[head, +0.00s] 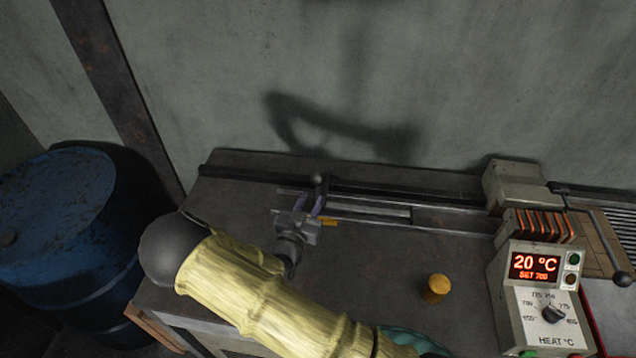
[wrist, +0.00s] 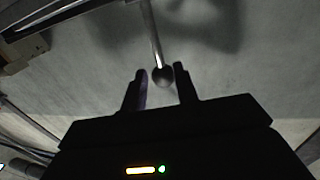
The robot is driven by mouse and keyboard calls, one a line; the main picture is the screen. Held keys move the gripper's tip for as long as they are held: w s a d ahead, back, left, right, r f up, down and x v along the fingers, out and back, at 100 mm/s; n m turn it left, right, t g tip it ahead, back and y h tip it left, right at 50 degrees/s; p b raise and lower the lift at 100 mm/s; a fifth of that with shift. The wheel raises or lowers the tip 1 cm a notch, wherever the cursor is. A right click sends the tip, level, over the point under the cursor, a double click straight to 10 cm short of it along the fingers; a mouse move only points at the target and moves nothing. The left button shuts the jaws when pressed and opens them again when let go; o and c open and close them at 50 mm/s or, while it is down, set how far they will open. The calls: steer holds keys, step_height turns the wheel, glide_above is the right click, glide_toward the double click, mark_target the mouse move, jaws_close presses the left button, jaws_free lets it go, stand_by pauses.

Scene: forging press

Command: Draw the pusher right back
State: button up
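The pusher shows as an upright handle with a dark round knob (head: 318,179), standing at the left part of the long rail on the bench. In the wrist view the knob (wrist: 163,76) and its thin metal rod lie between my fingertips. My gripper (head: 311,206) is at the handle, with its two purple-grey fingers apart. In the wrist view my gripper (wrist: 161,80) has a finger on each side of the knob, with a small gap visible at the right finger. The pusher's foot is partly hidden behind my gripper.
The rail's channel (head: 380,211) runs right to a heater with glowing orange coils (head: 540,225). Its control box (head: 535,266) reads 20 °C, set 700. A brass cylinder (head: 436,288) stands on the bench. A blue drum (head: 60,225) is at left; the wall is behind.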

mark_target(317, 188)
steer(key=p+x, duration=0.1)
steer(key=x, duration=0.5)
steer(key=shift+w, duration=0.1)
jaws_close()
